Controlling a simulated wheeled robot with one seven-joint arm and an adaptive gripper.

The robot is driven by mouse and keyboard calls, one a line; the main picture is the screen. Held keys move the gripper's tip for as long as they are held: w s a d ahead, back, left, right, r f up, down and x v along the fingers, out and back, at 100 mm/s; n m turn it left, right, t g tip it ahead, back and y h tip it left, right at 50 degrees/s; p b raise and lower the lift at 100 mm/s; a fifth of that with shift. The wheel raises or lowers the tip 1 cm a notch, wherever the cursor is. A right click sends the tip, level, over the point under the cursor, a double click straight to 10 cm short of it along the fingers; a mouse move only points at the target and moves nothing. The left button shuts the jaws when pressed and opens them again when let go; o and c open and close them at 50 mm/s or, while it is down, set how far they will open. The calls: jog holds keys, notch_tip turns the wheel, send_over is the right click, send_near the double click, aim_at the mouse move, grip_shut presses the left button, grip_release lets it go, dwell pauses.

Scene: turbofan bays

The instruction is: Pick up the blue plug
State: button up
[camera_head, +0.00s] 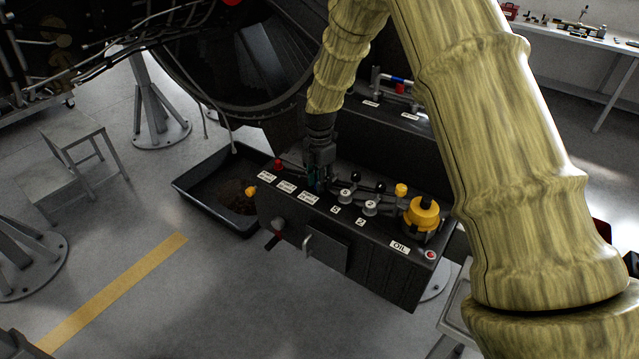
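My gripper (317,178) points down over the back-left part of the top of a dark box (380,262), among small fittings and white labels. A small dark teal patch shows at its fingertips. I cannot tell whether this is the blue plug or part of the gripper. The fingers are too small and dark to show whether they are open or shut, or hold anything. No blue plug is clearly visible. A small bright blue part (398,79) shows beside a red one on a fitting behind, apart from the gripper.
The box top also carries a red knob (279,164), black-topped fittings and a yellow cap (422,213) near the "OIL" label. A black tray (190,187) lies on the floor at left. A large engine (240,60) stands behind. Open floor lies at front left.

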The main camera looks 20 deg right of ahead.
jog(key=c, duration=0.5)
jog(key=shift+r, duration=0.15)
